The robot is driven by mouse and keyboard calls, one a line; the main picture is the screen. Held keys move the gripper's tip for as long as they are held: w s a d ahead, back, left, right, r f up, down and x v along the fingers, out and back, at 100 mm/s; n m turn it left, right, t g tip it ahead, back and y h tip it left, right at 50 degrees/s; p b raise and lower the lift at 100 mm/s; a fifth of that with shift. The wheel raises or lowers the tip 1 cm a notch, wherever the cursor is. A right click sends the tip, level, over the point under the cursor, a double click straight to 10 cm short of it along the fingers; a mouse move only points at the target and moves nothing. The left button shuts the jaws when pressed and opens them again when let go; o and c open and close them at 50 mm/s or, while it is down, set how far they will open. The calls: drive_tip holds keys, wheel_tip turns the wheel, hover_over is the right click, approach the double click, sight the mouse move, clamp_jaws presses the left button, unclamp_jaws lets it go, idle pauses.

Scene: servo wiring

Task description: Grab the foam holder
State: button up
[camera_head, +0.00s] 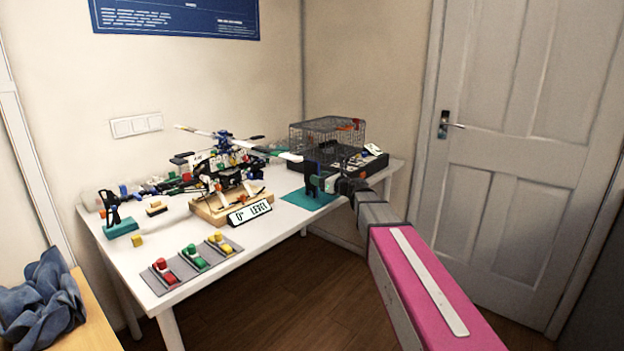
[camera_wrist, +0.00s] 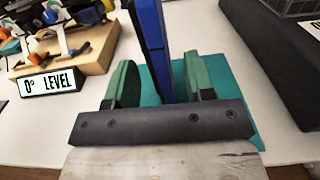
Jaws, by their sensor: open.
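A tall blue upright piece with dark edges (camera_wrist: 152,40) stands over a flat teal mat (camera_wrist: 228,98); it may be the foam holder, but I cannot tell for sure. My gripper (camera_wrist: 160,78) is open, with one green finger on each side of the blue piece. The lower end of the blue piece is hidden behind my gripper's dark bar. In the head view, my gripper (camera_head: 320,184) is over the teal mat (camera_head: 300,201) at the table's right part. The blue piece (camera_head: 311,170) shows beside its fingers.
A model helicopter (camera_head: 222,165) stands on a wooden base with a "0° LEVEL" sign (camera_head: 250,212) to the left. A black box with a wire cage (camera_head: 326,133) is behind. Coloured connectors lie on grey strips (camera_head: 191,262) in front. A teal block (camera_head: 121,229) holds a black tool.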

sight(305, 173)
drive_tip(key=x, duration=0.4)
drive_tip(key=shift+w, duration=0.15)
drive_tip(key=shift+r, duration=0.1)
clamp_jaws()
drive_tip(key=shift+r, duration=0.1)
